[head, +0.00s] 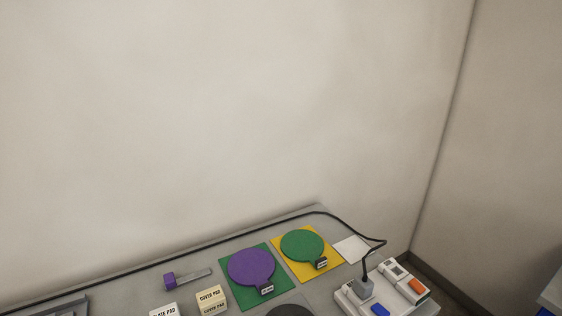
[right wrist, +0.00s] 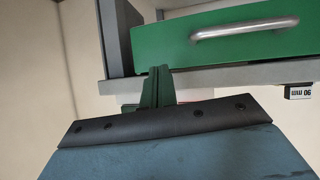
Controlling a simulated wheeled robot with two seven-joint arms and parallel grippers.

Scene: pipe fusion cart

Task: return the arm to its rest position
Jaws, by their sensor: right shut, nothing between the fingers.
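My right gripper (right wrist: 158,75) shows in the right wrist view as two narrow dark green fingers pressed together, with nothing between them. Its fingers point toward a green drawer front (right wrist: 225,45) with a metal handle, and overlap the drawer's lower left edge in the picture. I cannot tell how far apart they are. Neither arm shows in the head view, and my left gripper is not in view.
The grey cart top (head: 225,262) holds a purple disc (head: 251,266), a green disc (head: 302,245), labelled pad boxes (head: 211,298), a purple-ended tool (head: 187,278) and a white unit (head: 398,290). A black cable (head: 200,250) runs along the back edge. Bare wall rises behind.

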